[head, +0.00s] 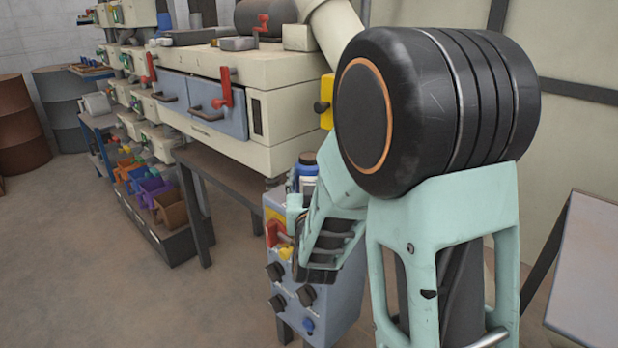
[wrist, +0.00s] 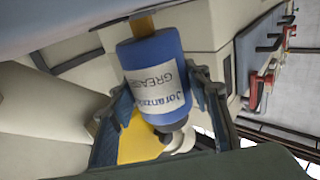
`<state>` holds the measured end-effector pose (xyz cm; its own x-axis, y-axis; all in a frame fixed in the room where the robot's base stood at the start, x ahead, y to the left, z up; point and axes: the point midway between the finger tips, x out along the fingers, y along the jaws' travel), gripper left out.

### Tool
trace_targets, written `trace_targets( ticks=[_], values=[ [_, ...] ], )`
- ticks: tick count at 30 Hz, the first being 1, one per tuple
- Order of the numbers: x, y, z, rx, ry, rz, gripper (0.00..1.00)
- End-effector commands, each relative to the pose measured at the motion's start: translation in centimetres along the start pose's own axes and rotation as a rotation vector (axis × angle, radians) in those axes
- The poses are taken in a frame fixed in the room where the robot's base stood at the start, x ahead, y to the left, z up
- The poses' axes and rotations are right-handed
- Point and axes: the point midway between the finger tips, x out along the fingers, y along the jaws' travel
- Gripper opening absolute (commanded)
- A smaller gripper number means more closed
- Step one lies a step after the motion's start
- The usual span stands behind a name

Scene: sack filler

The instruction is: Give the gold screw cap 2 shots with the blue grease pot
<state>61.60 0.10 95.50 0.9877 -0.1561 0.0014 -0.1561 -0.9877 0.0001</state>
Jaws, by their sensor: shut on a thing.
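The blue grease pot (wrist: 155,72) has a white label reading GREASE and a dark end piece with a pale part beside it. My gripper (wrist: 158,105) is shut on it, one finger on each side. In the head view the pot (head: 307,172) shows partly, with a dark top, above the grey control cabinet and beside my gripper (head: 298,212). A small gold-yellow piece (wrist: 143,25) shows at the pot's upper end in the wrist view; I cannot tell whether it is the gold screw cap or whether it touches the pot.
The control cabinet (head: 335,290) carries black knobs, a blue knob and a red handle. A yellow block (head: 325,102) with a black knob sits above it. A cream machine (head: 285,105) with red levers stands behind left. Open floor (head: 90,270) lies at left.

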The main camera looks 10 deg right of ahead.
Motion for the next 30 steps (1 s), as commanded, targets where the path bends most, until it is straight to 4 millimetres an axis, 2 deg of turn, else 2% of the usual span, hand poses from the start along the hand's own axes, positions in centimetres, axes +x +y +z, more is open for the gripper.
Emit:
trace_targets(
  ticks=[11,24,30],
  values=[
    [0.0,0.0,0.3,0.000,-0.003,0.000,0.10],
    [0.0,0.0,-1.4,0.001,0.000,0.000,0.10],
    [0.0,0.0,-1.5,0.000,0.000,0.000,0.10]
  ],
)
